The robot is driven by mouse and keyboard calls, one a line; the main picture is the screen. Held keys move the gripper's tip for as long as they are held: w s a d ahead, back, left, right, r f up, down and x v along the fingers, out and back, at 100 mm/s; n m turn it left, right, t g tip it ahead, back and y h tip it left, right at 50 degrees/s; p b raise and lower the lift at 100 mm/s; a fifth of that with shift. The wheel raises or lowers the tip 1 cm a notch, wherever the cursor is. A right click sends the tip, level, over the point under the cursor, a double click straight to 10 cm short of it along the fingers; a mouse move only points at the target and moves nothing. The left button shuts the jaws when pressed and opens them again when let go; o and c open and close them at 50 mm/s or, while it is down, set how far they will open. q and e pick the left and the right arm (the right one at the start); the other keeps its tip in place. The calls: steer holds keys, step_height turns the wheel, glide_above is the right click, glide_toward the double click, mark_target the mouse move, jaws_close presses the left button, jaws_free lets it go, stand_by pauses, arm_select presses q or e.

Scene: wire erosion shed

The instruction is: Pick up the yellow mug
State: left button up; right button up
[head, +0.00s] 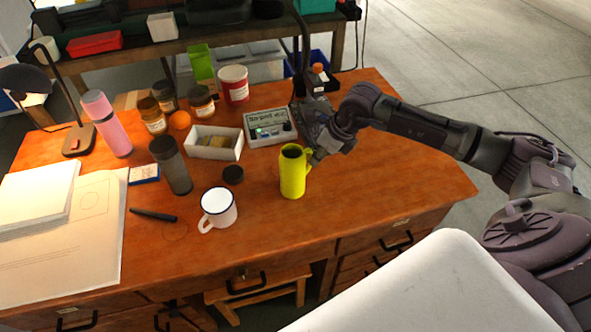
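The yellow mug (292,174) is tall and stands upright on the wooden desk (260,225), right of the desk's middle. Its handle is on its right side. My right gripper (314,150) comes in from the right, just behind and to the right of the mug, close to its rim and handle. I cannot tell whether it touches the mug. Its fingers are dark and bunched in this view, so their opening does not show clearly. My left gripper is not in view.
A white mug with a dark rim (218,209) stands left of the yellow mug. A grey instrument box (268,128), a white tray (214,143), a dark cylinder (171,165) and a pink bottle (106,122) stand behind or left. The desk's front right is clear.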

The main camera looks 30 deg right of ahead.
mark_target(310, 167)
steer(key=shift+w+a+f+p, duration=0.3)
steer(key=shift+w+f, duration=0.2)
steer(key=shift+f, duration=0.1)
steer(key=shift+w+a+f+p, duration=0.25)
steer(key=shift+w+f, duration=0.25)
steer(key=shift+f, duration=0.3)
jaws_close()
steer(key=shift+r, duration=0.1)
